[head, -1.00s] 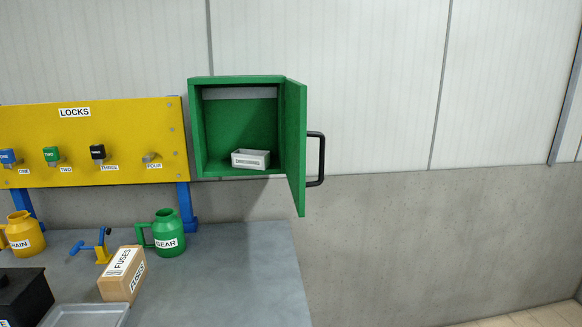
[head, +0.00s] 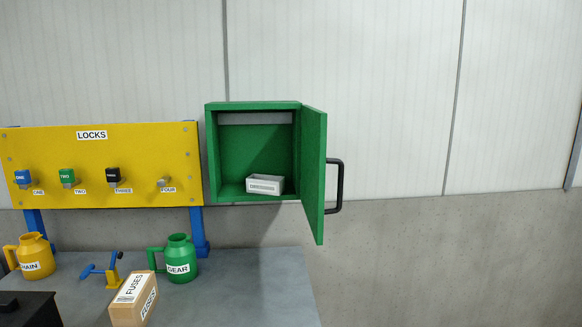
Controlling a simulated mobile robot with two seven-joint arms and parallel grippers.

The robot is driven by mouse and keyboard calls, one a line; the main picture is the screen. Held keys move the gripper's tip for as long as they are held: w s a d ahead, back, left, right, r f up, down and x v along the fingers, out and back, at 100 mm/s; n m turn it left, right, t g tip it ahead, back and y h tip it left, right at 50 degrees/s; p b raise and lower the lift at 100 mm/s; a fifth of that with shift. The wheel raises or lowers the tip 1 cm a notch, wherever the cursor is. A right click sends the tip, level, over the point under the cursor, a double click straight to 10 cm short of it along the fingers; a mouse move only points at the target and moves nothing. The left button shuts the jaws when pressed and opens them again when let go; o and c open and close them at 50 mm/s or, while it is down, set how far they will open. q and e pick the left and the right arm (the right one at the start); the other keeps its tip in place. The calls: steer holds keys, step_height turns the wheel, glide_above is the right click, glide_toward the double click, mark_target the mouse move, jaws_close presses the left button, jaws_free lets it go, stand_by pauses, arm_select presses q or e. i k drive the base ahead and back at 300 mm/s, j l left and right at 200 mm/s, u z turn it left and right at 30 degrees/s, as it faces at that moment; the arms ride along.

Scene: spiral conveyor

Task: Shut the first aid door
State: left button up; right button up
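The green first aid cabinet (head: 212,150) hangs on the wall right of the yellow board. Its green door (head: 314,175) stands wide open, hinged on the right side and swung out toward me. A black bar handle (head: 340,186) is on the door's outer face, at the right. A small white box (head: 265,185) sits on the cabinet floor inside. Neither of my grippers is in view.
A yellow LOCKS board (head: 130,150) with several padlocks hangs left of the cabinet. On the grey bench (head: 255,290) below stand a green GEAR jug (head: 181,260), a FUSES box (head: 133,300), a blue-yellow tool (head: 110,272) and a yellow jug (head: 36,257). Right of the door is clear.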

mark_target(314, 121)
steer(key=i+l+u, duration=0.25)
steer(key=l+u, duration=0.25)
steer(key=i+l, duration=0.1)
steer(key=l, duration=0.25)
steer(key=i+l, duration=0.15)
steer(key=l, duration=0.2)
steer(key=i+l, duration=0.1)
steer(key=l, duration=0.2)
steer(key=i, duration=0.15)
steer(key=i+j, duration=0.15)
steer(key=j, duration=0.2)
steer(key=k+u, duration=0.05)
